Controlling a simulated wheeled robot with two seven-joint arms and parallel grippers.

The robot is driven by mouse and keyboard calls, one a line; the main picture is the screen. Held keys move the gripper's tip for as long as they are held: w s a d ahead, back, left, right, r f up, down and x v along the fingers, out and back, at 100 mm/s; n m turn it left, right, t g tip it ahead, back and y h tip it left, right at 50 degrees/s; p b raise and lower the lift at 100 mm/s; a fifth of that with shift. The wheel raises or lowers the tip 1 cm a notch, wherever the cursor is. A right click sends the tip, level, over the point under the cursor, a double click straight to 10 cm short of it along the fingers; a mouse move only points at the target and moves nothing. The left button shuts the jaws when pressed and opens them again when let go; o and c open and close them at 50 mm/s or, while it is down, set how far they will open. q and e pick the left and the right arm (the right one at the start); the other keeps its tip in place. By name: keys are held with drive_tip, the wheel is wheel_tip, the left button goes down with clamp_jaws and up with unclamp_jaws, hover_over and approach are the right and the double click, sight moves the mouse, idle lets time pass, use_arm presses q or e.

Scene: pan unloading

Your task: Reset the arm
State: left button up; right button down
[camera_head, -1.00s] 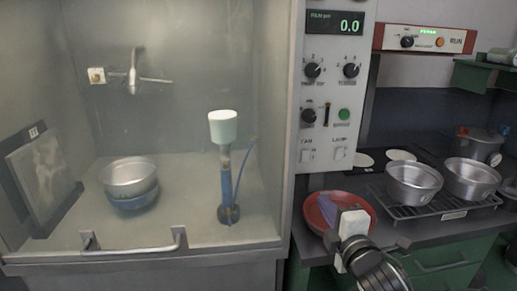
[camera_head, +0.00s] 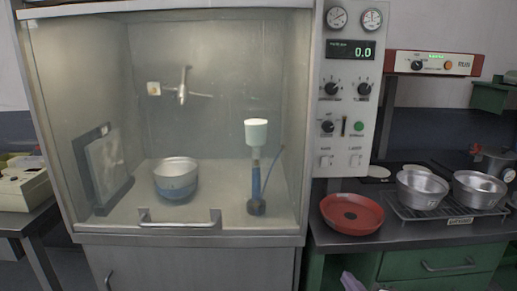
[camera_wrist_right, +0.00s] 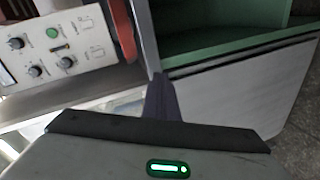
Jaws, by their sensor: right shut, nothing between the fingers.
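My right gripper (camera_head: 352,284) shows only as a small purple-grey tip at the bottom edge of the head view, below the counter front and in front of the green cabinet. In the right wrist view its fingers (camera_wrist_right: 162,100) are shut together with nothing between them. The red pan (camera_head: 352,226) sits on the dark counter, above and apart from the gripper, and looks empty. A red edge, likely of this pan, shows in the right wrist view (camera_wrist_right: 123,30). My left gripper is not in view.
Two metal pots (camera_head: 422,203) (camera_head: 478,203) stand on a wire rack (camera_head: 462,213) at right. The fume hood (camera_head: 270,240) at left holds a pot (camera_head: 176,165) and a blue stand with a white cup (camera_head: 256,132). Green drawers (camera_head: 410,264) lie under the counter.

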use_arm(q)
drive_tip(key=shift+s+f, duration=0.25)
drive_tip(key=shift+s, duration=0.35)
use_arm(e)
drive_tip(key=s+a+f+m+g, duration=0.2)
drive_tip(key=s+f+m, duration=0.4)
drive_tip(key=s+f, duration=0.6)
drive_tip(key=s+a+f+m+g+y, duration=0.1)
drive_tip(key=s+f+m+g, duration=0.3)
drive_tip(key=s+f, duration=0.8)
drive_tip(key=s+a+m, duration=0.1)
drive_tip(key=s+m, duration=0.1)
drive_tip(key=s, duration=0.1)
drive_tip(key=shift+s+f+m, duration=0.3)
drive_tip(key=shift+s+m, duration=0.05)
drive_tip(key=shift+m, duration=0.05)
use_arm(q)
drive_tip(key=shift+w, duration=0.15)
